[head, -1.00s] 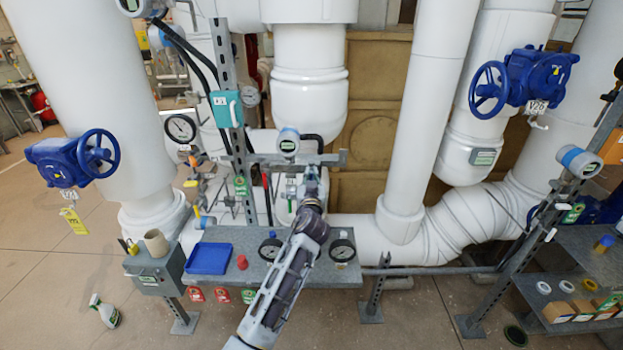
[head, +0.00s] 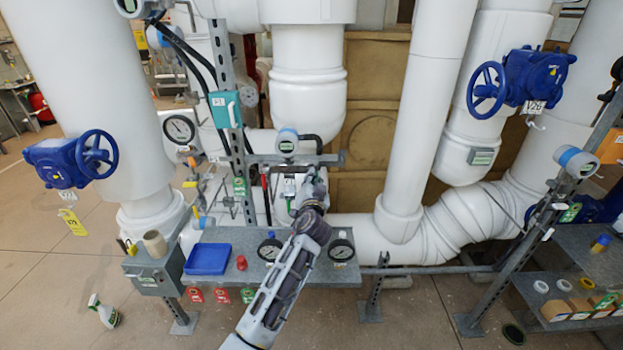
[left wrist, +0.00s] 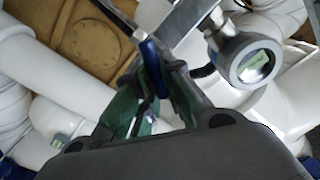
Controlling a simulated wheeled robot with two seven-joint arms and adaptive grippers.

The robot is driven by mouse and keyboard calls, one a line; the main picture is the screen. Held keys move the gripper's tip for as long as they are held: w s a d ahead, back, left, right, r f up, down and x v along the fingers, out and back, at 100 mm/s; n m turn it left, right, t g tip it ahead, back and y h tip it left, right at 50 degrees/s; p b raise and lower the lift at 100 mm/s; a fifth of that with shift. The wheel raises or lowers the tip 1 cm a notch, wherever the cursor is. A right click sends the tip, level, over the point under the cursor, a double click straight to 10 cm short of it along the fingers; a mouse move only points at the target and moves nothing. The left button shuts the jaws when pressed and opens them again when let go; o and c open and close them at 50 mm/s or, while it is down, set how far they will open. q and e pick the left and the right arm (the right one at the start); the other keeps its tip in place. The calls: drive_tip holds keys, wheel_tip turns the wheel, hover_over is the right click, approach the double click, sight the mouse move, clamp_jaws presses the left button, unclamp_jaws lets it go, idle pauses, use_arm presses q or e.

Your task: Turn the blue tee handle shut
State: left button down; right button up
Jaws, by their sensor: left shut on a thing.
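The blue tee handle (left wrist: 150,66) shows in the left wrist view as a narrow blue bar between the green-padded fingers of my left gripper (left wrist: 156,84). The fingers are shut on it. In the head view my left gripper (head: 304,190) is at the pipework behind the middle of the grey shelf, below a round gauge head. There the gripper and wrist hide the handle, so its angle is hard to tell. My right gripper is in neither view.
The grey shelf (head: 336,281) holds a blue tray (head: 208,259), a red knob-like piece (head: 241,263) and two dial gauges beside my arm. A strut post (head: 236,150) with a teal box stands left of the gripper. A horizontal bracket (head: 325,159) crosses just above it.

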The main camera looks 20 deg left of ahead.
use_arm(q)
drive_tip(key=m, duration=0.2)
drive_tip(key=m+p, duration=0.1)
drive_tip(key=m, duration=0.2)
drive_tip(key=shift+d+f+m, duration=0.15)
drive_tip(key=shift+d+m, duration=0.1)
drive_tip(key=shift+m, duration=0.05)
drive_tip(key=m+p, duration=0.1)
drive_tip(key=m, duration=0.2)
drive_tip(key=shift+w+d+f+m+p, duration=0.1)
drive_tip(key=shift+f+m+p, duration=0.1)
drive_tip(key=shift+m+p, duration=0.15)
drive_tip(key=shift+f+m+p, duration=0.25)
drive_tip(key=shift+m+p, duration=0.3)
drive_tip(key=shift+m, duration=0.6)
drive_tip(key=c, duration=1.7)
unclamp_jaws()
drive_tip(key=shift+c, duration=0.2)
drive_tip(key=shift+o, duration=1.1)
drive_tip(key=shift+d, duration=0.1)
